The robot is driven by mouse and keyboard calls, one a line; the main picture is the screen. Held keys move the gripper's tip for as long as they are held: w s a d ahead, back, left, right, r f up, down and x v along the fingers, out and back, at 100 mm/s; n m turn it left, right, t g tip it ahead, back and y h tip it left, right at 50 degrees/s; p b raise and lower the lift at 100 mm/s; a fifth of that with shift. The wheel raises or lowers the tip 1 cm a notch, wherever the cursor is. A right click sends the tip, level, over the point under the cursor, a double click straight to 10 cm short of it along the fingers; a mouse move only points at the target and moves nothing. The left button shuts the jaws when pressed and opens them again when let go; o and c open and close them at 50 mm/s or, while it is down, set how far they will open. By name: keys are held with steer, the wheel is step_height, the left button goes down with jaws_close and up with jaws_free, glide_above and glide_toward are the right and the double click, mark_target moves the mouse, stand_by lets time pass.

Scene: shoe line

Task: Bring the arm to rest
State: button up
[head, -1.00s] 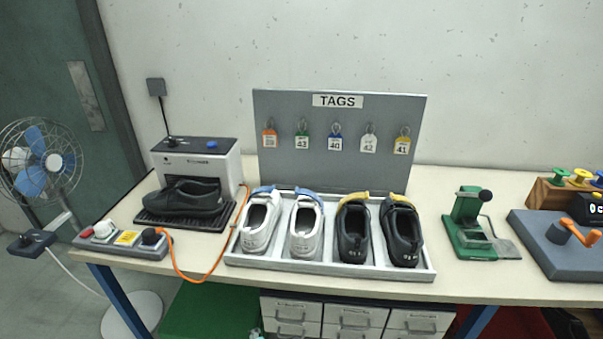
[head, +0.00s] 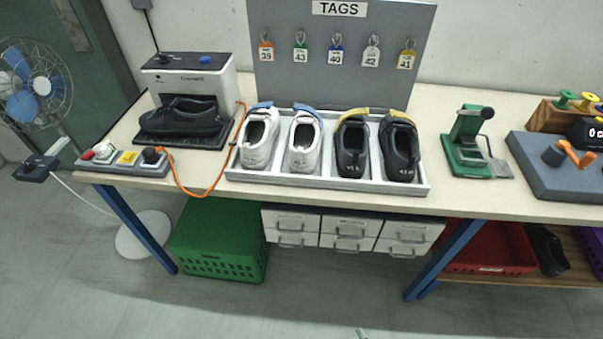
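My gripper does not show clearly in the head view. Only a small grey sliver at the bottom edge, right of the middle, breaks the floor, and I cannot tell what it is. No arm link reaches over the workbench (head: 470,205). On the bench a white tray (head: 330,183) holds a white pair and a black pair of shoes, with blue straps on the white ones and yellow on the black ones.
A black shoe (head: 180,117) sits at the machine (head: 188,78) on the left. Numbered tags hang on the grey board (head: 290,80). A green press (head: 468,140) stands right. A green crate (head: 215,240) and red crate (head: 490,255) are below. A fan (head: 35,85) stands left. The front floor is clear.

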steer(key=s+d+r+m+t+h, duration=0.1)
steer(key=s+d+r+m+t, duration=0.1)
steer(key=s+r+m, duration=0.3)
steer(key=s+d+r+m+t+h, duration=0.1)
steer(key=s+d+r+m, duration=0.3)
steer(key=s+r, duration=0.7)
step_height(320, 180, up, 4)
steer(key=shift+s+d+m+t, duration=0.15)
steer(key=shift+m+t, duration=0.25)
steer(key=shift+m, duration=0.3)
